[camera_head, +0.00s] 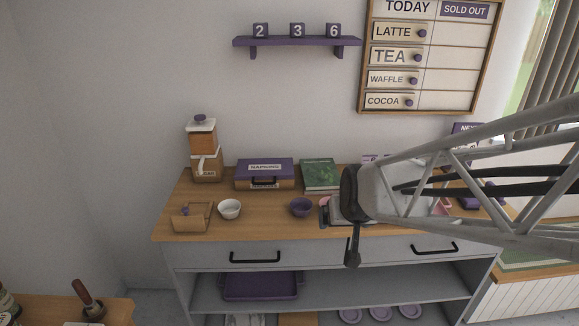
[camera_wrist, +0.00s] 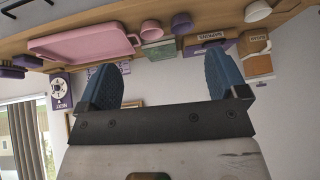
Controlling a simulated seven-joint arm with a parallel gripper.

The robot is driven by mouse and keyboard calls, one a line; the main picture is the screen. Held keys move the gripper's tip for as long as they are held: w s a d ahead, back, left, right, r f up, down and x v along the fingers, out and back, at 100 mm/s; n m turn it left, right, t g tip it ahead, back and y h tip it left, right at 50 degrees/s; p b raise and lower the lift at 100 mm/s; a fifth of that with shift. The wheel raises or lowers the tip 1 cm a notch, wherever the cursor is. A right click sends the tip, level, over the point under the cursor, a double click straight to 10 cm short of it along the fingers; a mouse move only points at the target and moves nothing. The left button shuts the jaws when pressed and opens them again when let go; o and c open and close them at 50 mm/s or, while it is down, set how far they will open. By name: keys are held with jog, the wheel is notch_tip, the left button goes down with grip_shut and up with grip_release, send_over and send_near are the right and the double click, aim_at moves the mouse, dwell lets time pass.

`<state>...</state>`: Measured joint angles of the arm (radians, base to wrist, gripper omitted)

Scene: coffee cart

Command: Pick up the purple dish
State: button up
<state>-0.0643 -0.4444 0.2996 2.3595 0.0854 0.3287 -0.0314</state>
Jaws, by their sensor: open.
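The purple dish (camera_head: 301,207) is a small round bowl standing on the wooden counter top, near its front edge. It lies between the white bowl (camera_head: 230,209) and my arm. In the wrist view, which shows the scene upside down, the purple dish (camera_wrist: 181,24) is near the top, beyond my fingers. My gripper (camera_wrist: 157,62) has two blue fingers spread wide, with nothing between them. It is apart from the dish. In the head view my arm comes in from the right and covers part of the counter right of the dish.
A wooden holder (camera_head: 192,217) stands at the counter's left. A purple napkin box (camera_head: 264,172) and a green book (camera_head: 320,174) stand behind the dish. A pink tray (camera_wrist: 85,43) lies on the counter in the wrist view, with a pink cup (camera_wrist: 150,27) beside it.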

jog(key=w+a+f+t, duration=0.2)
jog(key=w+f, duration=0.2)
jog(key=w, duration=0.2)
jog(key=w+a+f+t, duration=0.2)
jog(key=w+f, duration=0.1)
jog(key=w, duration=0.4)
jog(key=t, duration=0.4)
send_near(301, 203)
jog(key=shift+s+a+r+h, duration=0.2)
jog(key=shift+s+r, duration=0.05)
jog(key=shift+s, duration=0.2)
jog(key=shift+s+a+r+h, duration=0.15)
jog(key=shift+s+r+h, duration=0.1)
jog(key=shift+s, duration=0.2)
jog(key=shift+w, duration=0.15)
jog(key=shift+x, duration=1.15)
jog(key=shift+f, duration=0.1)
jog(key=shift+x, duration=2.6)
jog(key=shift+f, duration=0.1)
jog(key=c, duration=0.6)
